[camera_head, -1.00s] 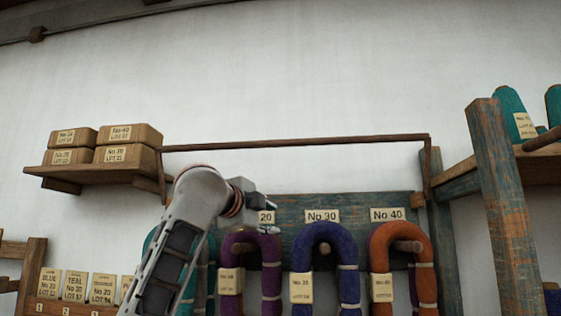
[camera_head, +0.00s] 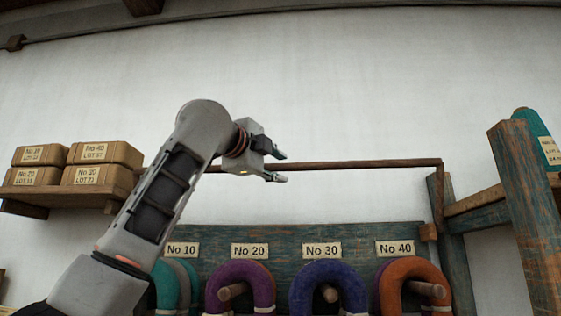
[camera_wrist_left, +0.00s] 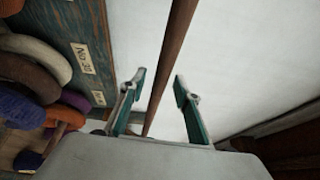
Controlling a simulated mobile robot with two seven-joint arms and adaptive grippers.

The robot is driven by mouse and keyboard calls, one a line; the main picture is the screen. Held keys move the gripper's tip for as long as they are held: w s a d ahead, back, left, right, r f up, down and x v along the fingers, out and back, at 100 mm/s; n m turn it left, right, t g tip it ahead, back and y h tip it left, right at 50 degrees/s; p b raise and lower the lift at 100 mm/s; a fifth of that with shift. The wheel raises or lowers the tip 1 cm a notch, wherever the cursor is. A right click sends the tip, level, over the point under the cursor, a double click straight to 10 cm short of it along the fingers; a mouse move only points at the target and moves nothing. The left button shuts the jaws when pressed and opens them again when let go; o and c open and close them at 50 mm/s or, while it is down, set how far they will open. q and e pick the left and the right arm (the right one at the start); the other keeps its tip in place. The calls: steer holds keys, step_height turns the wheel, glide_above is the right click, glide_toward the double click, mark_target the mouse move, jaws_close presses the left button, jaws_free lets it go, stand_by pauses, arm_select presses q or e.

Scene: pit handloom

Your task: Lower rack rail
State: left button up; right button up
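The rack rail (camera_head: 365,163) is a thin brown wooden bar running level above the blue-green peg board (camera_head: 290,234). Its right end meets a downward arm (camera_head: 439,195) by a weathered post; its left part is hidden behind my left arm. My left gripper (camera_head: 281,168) is open at the height of the rail, one finger above its line and one below. In the left wrist view, the rail (camera_wrist_left: 171,55) passes through the gap between the open fingers (camera_wrist_left: 160,78), with no clear contact on either. My right gripper is not in view.
Coloured yarn hanks, including a purple one (camera_head: 240,272) and an orange one (camera_head: 410,270), hang on pegs below labels. Boxes (camera_head: 105,153) sit on a wall shelf (camera_head: 40,195) at left. A thick post (camera_head: 530,215) stands at right. The wall above is clear.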

arm_select(q)
steer(key=shift+w+d, duration=0.2)
steer(key=shift+w, duration=0.3)
steer(key=shift+w+d, duration=0.15)
steer(key=shift+d, duration=0.05)
steer(key=shift+w+a, duration=0.1)
steer(key=c, duration=0.9)
jaws_close()
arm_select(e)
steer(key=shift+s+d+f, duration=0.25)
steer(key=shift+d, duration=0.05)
arm_select(q)
steer(key=shift+f, duration=0.1)
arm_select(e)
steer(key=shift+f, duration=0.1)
